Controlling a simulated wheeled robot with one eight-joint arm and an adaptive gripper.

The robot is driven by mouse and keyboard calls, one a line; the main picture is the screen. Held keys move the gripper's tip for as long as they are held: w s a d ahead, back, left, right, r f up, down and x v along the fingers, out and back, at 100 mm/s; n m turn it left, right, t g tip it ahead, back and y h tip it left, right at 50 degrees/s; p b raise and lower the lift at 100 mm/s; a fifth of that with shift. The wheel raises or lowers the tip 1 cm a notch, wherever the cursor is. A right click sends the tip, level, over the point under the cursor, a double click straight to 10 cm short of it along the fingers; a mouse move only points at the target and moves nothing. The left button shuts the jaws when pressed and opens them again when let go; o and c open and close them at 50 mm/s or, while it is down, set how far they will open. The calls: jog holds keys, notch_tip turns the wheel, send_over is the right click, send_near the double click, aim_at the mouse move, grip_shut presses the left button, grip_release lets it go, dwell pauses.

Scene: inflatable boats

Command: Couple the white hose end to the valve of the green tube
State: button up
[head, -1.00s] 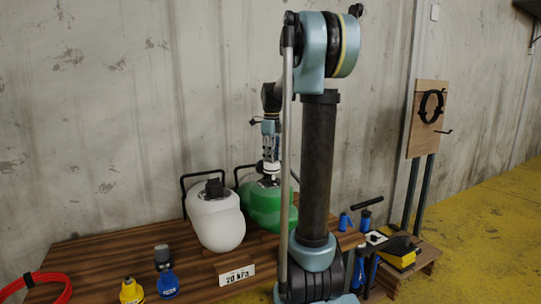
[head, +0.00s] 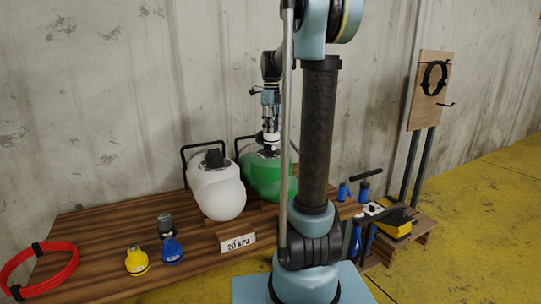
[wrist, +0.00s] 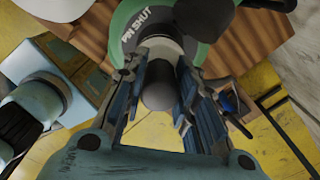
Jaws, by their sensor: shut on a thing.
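The green tube (head: 268,180) lies on the wooden bench, with its valve at its top. In the wrist view its dark green collar (wrist: 130,32) carries lettering that reads like "OPEN" and "SHUT". My gripper (head: 269,122) points down over the valve. It is shut on the white hose end (head: 270,139), which sits directly above the valve. The wrist view shows my gripper's fingers (wrist: 160,88) on either side of a dark grey cylinder in line with the valve. Whether the hose end touches or is seated in the valve I cannot tell.
A white tube (head: 218,190) lies close on the left of the green one. Yellow (head: 137,261) and blue (head: 171,249) fittings and a red hose coil (head: 40,268) are on the bench's left. A sign (head: 238,243) stands in front. A pegboard stand (head: 430,90) is at right.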

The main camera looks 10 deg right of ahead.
aim_at(272, 136)
jog(key=shift+f, duration=0.25)
jog(key=shift+f, duration=0.9)
jog(key=shift+f, duration=1.3)
dwell(0.9)
dwell(0.3)
jog(key=shift+m, duration=2.1)
jog(key=shift+d+m, duration=0.15)
jog(key=shift+m, duration=1.85)
